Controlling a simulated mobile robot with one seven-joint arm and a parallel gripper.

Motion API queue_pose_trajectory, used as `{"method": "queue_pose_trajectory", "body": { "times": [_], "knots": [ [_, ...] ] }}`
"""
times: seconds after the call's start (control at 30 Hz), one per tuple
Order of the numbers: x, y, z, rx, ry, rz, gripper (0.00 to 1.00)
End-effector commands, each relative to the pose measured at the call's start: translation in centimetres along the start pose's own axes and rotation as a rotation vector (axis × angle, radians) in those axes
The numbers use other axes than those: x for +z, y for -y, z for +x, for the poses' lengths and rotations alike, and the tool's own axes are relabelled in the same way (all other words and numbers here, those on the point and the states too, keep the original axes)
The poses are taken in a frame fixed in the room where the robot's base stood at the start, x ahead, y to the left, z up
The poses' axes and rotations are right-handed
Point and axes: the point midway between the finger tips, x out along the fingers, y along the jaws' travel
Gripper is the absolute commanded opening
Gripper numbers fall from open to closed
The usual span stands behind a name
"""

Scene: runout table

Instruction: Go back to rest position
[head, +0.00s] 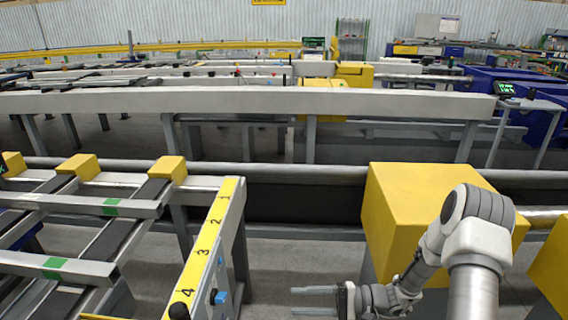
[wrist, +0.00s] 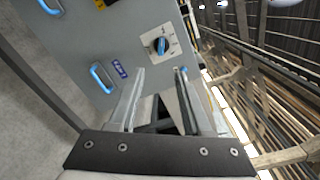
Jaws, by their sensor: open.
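My gripper (head: 318,300) is at the bottom of the head view, right of the runout table's numbered yellow strip (head: 206,243), and points left. Nothing is held between its fingers. In the wrist view my gripper (wrist: 160,72) shows two grey fingers standing apart. Beyond them is a grey panel (wrist: 110,45) with a blue rotary knob (wrist: 159,45) and blue handles. The fingertips look apart from the knob, but the exact distance is hard to tell.
The runout table (head: 107,205) with slanted rails and yellow blocks fills the left. A yellow box (head: 392,215) stands behind my arm. A long grey beam (head: 250,101) crosses behind. Grey floor (head: 300,262) is clear between the table and the box.

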Motion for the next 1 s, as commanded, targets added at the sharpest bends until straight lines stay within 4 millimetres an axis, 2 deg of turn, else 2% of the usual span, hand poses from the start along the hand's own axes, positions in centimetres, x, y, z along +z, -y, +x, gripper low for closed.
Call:
{"method": "queue_pose_trajectory", "body": {
  "times": [0.2, 0.43, 0.67, 1.0],
  "knots": [
    [3.6, 2.8, 0.3, 0.225, 0.044, -0.050, 0.49],
    [8.1, 5.0, -0.1, 0.500, 0.048, -0.115, 0.49],
    [12.3, 6.9, -1.1, 0.755, 0.001, -0.198, 0.49],
    [18.1, 9.4, -3.5, 1.074, -0.160, -0.356, 0.49]
  ]
}}
